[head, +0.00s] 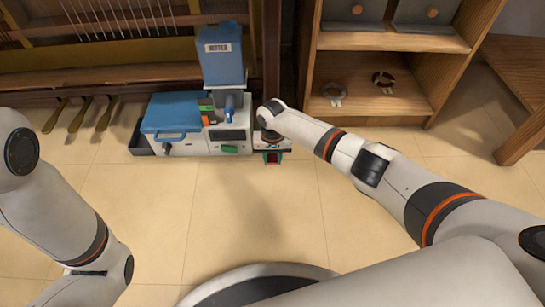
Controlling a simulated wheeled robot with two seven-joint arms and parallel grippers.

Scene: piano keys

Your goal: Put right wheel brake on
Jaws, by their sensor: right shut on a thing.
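My right gripper (271,138) is low by the floor, at the foot of the dark wooden post to the right of the white and blue machine. The wheel itself and the brake's tilt are hidden. My left arm hangs at the left, and its gripper is outside the view.
A white and blue machine (187,143) stands close on the left, with a blue water container (221,55) behind it. Several brass pedals (80,114) are farther left. A wooden shelf (372,118) stands at the right. The tiled floor (225,205) in front is clear.

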